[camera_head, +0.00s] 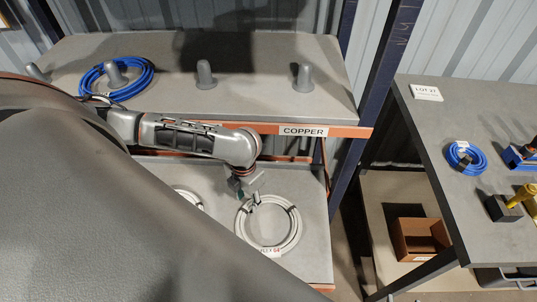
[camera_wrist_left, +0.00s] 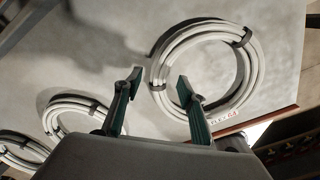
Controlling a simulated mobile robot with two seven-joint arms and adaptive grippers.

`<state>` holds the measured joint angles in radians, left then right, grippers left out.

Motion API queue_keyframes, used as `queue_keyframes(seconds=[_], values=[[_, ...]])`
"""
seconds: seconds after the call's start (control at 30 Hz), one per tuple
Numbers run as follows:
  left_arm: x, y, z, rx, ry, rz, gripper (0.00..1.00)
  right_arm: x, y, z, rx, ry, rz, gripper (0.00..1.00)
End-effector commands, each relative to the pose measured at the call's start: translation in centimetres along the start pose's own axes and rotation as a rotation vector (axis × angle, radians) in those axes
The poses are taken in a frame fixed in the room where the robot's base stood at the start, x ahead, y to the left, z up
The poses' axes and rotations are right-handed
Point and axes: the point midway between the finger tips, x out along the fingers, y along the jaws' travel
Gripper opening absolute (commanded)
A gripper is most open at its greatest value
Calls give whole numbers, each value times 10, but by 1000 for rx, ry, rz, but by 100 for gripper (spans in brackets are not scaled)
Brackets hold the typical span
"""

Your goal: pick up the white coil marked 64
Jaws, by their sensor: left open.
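The white coil marked 64 (camera_head: 295,222) lies flat on the lower grey shelf, with its tag (camera_head: 270,252) at its near edge. It also shows in the left wrist view (camera_wrist_left: 253,80), tied with dark bands. My left gripper (camera_head: 248,195) is at the coil's far left edge in the head view. In the left wrist view its jaws (camera_wrist_left: 158,82) are open and empty. One fingertip appears over the coil's opening and the other outside the ring. I cannot tell how far above the shelf they are. My right gripper is not in view.
Another white coil (camera_head: 188,198) lies left of it, partly hidden by my arm. The upper shelf (camera_head: 250,85) with grey pegs and a blue coil (camera_head: 138,86) overhangs behind, labelled COPPER (camera_head: 303,131). A blue post (camera_head: 378,75) stands right, before a side table (camera_head: 440,130).

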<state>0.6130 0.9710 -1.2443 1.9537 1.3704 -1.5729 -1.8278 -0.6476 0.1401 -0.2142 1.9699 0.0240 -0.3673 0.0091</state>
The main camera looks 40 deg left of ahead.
Motion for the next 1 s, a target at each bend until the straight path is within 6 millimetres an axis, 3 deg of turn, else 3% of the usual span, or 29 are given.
queue_keyframes(seconds=[0.2, 0.5, 0.67, 1.0], values=[[28, 2, 0, -1, 0, 0, 40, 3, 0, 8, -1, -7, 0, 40], [31, 2, 1, 0, -1, 0, 40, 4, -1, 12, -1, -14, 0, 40], [31, 2, 1, 0, -1, 0, 0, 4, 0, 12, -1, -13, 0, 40], [29, 2, 2, 0, -2, -1, 0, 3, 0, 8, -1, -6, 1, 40]])
